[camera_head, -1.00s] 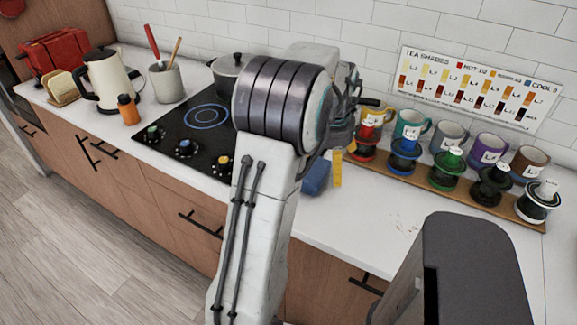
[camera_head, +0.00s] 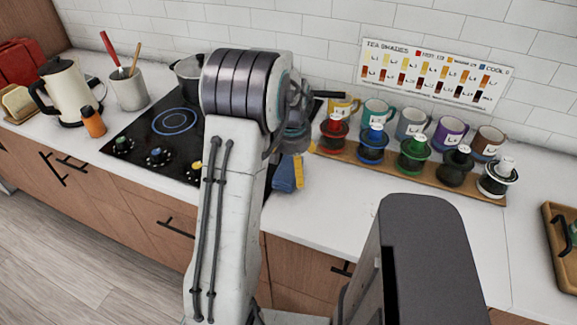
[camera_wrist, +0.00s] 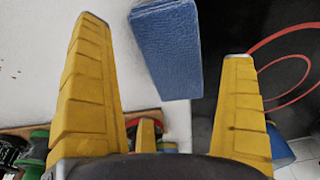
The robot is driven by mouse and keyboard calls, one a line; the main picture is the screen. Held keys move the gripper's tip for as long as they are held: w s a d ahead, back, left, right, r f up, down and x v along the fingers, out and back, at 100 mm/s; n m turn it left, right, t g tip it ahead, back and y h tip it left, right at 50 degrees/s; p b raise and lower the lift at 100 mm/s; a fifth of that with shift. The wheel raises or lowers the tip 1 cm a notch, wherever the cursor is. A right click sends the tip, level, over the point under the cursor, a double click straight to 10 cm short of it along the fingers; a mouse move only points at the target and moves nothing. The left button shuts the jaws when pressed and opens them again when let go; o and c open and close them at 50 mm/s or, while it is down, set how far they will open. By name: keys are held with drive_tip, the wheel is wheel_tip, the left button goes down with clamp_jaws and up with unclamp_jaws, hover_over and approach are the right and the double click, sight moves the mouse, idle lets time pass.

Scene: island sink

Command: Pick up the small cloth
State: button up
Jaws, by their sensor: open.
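The small blue cloth (camera_wrist: 168,50) looks like a folded block. In the head view the cloth (camera_head: 287,173) is partly hidden behind my arm and a yellow finger. My gripper (camera_wrist: 164,40) is open and empty, with one yellow finger on each side of the cloth in the picture. The left finger is over white counter and the right one is over the cooktop. Neither finger visibly touches the cloth; I cannot tell the height.
A cooktop (camera_head: 160,138) with a pot (camera_head: 187,75) is on the left. A brown tray (camera_head: 550,262) sits far right. The front-middle counter (camera_head: 335,215) is clear.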

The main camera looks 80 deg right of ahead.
drive_tip(key=shift+d+f+p, duration=0.2)
drive_tip(key=shift+f+p, duration=1.05)
drive_tip(key=shift+f, duration=0.2)
drive_tip(key=c, duration=1)
